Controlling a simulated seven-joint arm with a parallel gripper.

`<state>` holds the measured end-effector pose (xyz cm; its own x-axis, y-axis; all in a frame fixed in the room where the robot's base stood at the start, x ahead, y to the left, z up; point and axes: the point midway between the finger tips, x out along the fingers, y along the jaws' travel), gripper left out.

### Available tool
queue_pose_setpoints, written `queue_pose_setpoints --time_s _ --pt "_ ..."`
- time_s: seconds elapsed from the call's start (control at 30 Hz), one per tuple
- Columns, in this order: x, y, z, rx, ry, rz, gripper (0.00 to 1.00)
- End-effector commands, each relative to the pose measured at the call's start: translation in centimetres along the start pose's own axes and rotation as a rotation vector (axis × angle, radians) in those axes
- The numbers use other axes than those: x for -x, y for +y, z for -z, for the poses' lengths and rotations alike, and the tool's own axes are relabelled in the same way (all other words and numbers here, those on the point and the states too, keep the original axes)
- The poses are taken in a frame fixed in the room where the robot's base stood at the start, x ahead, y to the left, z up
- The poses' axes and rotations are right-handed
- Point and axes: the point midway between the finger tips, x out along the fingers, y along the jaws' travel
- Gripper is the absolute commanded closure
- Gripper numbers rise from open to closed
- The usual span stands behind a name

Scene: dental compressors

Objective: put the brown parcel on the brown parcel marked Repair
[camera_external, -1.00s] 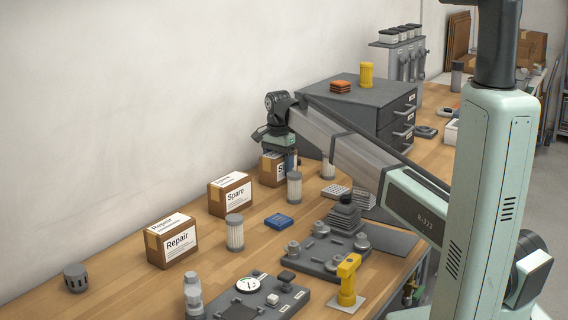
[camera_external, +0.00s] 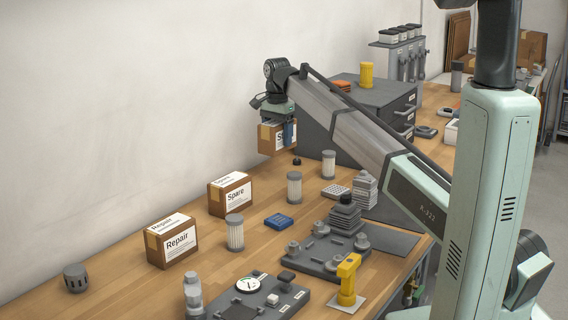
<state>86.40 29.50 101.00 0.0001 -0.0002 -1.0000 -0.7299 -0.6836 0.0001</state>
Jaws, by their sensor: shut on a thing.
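A brown parcel (camera_external: 272,139) with a white label starting with "S" is held by my gripper (camera_external: 277,122) in the air, left of the grey drawer cabinet. My gripper is shut on this parcel from above; the fingers are partly hidden. The brown parcel marked Repair (camera_external: 172,241) stands on the wooden bench at the left, with its top clear. A second brown parcel (camera_external: 230,193), marked Spare, stands on the bench between the Repair parcel and the held one.
Filter cylinders (camera_external: 235,232), (camera_external: 294,187) and (camera_external: 328,164) stand on the bench near the parcels. A blue box (camera_external: 279,221) lies in front. A grey drawer cabinet (camera_external: 375,110) is behind my arm. A small grey cap (camera_external: 75,278) stands left of the Repair parcel.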

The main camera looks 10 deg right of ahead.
Motion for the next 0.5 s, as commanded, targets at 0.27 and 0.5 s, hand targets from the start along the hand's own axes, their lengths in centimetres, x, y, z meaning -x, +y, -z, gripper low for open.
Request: queue_pose_setpoints --time_s 0.27,0.5 --pt "0.5 -2.6 -6.8 0.084 0.000 0.001 0.70" --pt "1.9 -4.9 -16.0 0.194 0.000 0.000 0.70"
